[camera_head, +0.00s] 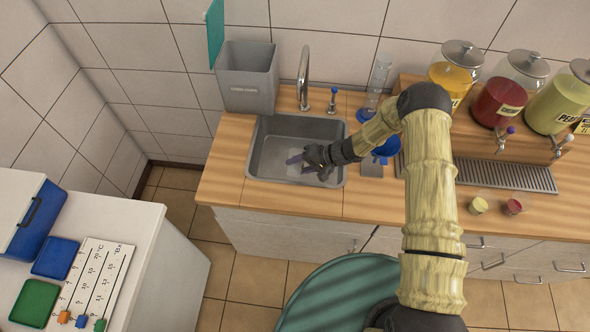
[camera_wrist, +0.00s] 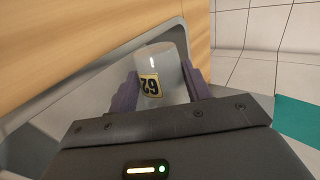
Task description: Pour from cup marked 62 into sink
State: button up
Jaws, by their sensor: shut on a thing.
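The cup marked 62 (camera_wrist: 163,77) is a clear, whitish cup with a yellow label. In the wrist view it is between the two purple fingers of my gripper (camera_wrist: 160,90), which is shut on it. The label's number looks turned over in that view. In the head view my gripper (camera_head: 307,162) is over the grey sink (camera_head: 272,145), within its outline. The cup is hard to make out there against the basin. I cannot tell its exact tilt or whether liquid is in it. The sink's edge (camera_wrist: 100,75) also shows in the wrist view.
A faucet (camera_head: 304,78) stands behind the sink, and a grey bin (camera_head: 246,88) behind left. Jars (camera_head: 498,98) of coloured liquid stand right, above a drip grate (camera_head: 500,174). Two small filled cups, one yellow-green (camera_head: 478,205) and one red (camera_head: 513,207), stand near the counter's front edge.

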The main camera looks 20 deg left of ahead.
jog(key=shift+w+a+r+g, duration=0.15)
jog(key=shift+w+r+g, duration=0.05)
jog(key=shift+g, duration=0.1)
jog(key=shift+m, duration=0.3)
jog(key=shift+w+r+g, duration=0.15)
jog(key=shift+w+g, duration=0.05)
jog(key=shift+g, duration=0.1)
dwell(0.4)
jog(key=shift+w+r+m+g+h, duration=0.2)
jog(key=shift+m+g+h, duration=0.1)
jog(key=shift+m+g, duration=0.1)
jog(key=shift+b, duration=0.35)
